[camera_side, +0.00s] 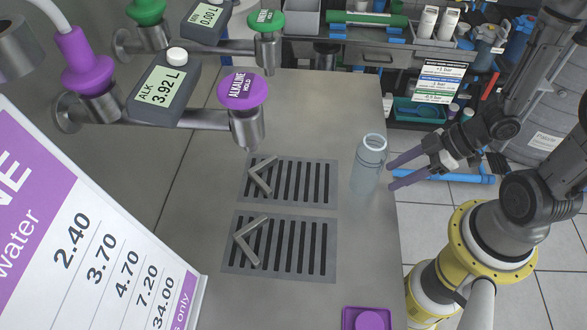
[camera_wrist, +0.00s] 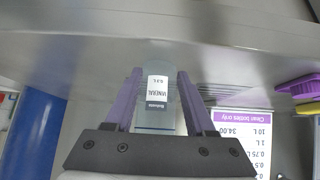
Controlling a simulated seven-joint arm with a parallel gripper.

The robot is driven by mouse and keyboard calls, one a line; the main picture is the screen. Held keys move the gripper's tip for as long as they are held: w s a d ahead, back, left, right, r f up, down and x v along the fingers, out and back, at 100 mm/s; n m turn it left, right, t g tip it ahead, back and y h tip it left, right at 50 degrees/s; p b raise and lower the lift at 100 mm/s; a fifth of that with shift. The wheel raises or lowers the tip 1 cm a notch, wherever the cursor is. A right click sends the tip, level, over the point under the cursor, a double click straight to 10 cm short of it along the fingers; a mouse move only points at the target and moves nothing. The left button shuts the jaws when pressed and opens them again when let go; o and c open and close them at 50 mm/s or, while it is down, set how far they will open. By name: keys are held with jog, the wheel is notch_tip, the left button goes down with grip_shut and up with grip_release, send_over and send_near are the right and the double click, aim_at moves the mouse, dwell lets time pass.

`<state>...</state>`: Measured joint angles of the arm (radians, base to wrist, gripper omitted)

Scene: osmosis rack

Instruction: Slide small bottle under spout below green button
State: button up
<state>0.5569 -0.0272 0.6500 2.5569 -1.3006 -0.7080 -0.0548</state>
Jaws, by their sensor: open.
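A small clear bottle (camera_side: 368,165) with an open neck stands upright on the grey counter, right of the slotted grates. In the wrist view the bottle (camera_wrist: 158,90) shows a label reading MINERAL 0.5 L. My gripper (camera_side: 390,177) is open, with its two purple fingers just right of the bottle and pointing at it. In the wrist view the bottle appears in line with the gap between the fingers (camera_wrist: 160,73); I cannot tell if they touch it. A green button (camera_side: 266,20) tops a metal spout (camera_side: 267,55) at the back of the counter.
A purple ALKALINE HOLD button (camera_side: 243,88) tops a nearer spout (camera_side: 247,128). An upper grate (camera_side: 290,182) and a lower grate (camera_side: 282,246) lie flush in the counter. A purple block (camera_side: 367,318) is at the front edge. The counter between bottle and green-button spout looks clear.

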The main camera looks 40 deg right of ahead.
jog(key=shift+w+a+f, duration=0.1)
jog(key=shift+w+f, duration=0.05)
jog(key=shift+f, duration=1)
jog(key=shift+w+a, duration=7.55)
jog(key=shift+s+d, duration=1.8)
jog(key=shift+r, duration=0.1)
notch_tip(320, 180, up, 7)
jog(key=s+d, duration=0.2)
jog(key=shift+d, duration=0.1)
